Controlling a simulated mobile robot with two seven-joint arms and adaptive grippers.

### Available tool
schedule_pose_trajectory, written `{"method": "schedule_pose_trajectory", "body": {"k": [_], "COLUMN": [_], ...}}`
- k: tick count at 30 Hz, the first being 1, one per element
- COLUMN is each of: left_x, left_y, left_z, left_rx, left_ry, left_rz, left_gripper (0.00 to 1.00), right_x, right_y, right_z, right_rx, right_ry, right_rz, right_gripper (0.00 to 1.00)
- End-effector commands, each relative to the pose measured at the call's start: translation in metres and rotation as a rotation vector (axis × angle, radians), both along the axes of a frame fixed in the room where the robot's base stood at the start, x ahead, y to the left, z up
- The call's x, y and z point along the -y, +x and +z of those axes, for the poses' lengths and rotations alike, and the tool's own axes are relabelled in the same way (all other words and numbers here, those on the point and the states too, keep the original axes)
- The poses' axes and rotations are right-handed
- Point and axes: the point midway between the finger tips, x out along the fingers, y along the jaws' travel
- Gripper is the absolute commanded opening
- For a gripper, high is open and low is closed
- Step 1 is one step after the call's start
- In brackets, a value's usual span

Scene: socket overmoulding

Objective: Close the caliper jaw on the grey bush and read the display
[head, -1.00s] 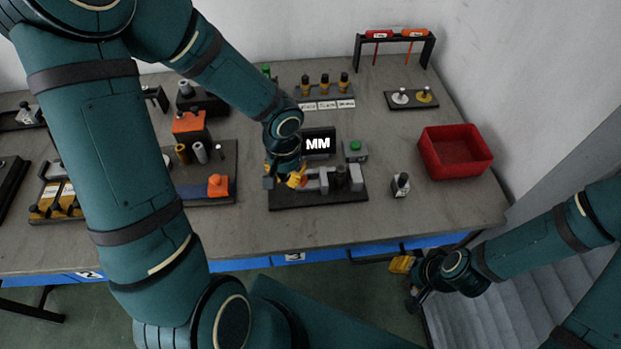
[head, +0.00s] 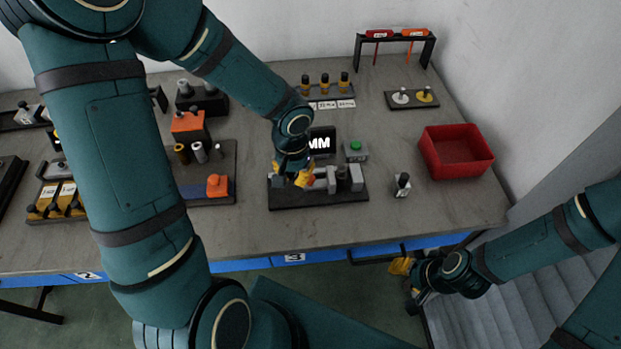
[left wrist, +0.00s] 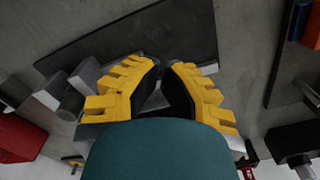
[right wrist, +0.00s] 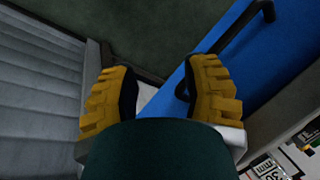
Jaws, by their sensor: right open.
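The caliper stands on a black base (head: 300,201) on the table. Its fixed light grey jaw (head: 356,178) is at the right and its sliding jaw (head: 331,180) is left of it. A dark grey bush (head: 342,173) stands between them; I cannot tell whether both jaws touch it. My left gripper (head: 303,180) is at the left end of the sliding part, its fingertips almost together in the left wrist view (left wrist: 164,64); nothing clearly shows between them. The display (head: 320,143) shows "MM"; my arm hides its left part. My right gripper (head: 402,268) is open and empty.
A green-button box (head: 355,151) stands behind the caliper. A small grey and black piece (head: 402,186) and a red bin (head: 455,152) are to the right. An orange-handled fixture (head: 217,188) is to the left. A blue drawer front (right wrist: 225,60) is near my right gripper.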

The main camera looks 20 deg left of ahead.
Motion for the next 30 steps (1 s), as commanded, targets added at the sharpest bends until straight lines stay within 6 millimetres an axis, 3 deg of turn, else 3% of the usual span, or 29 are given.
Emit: {"method": "schedule_pose_trajectory", "body": {"k": [30], "left_x": [0.017], "left_y": [0.01], "left_z": [-0.001], "left_rx": [0.002], "left_ry": [-0.002], "left_rz": [-0.001], "left_gripper": [0.0], "right_x": [0.0], "right_y": [0.0], "right_z": [-0.007], "right_rx": [0.0], "right_ry": [0.0], "right_rz": [0.0], "right_gripper": [0.47]}}
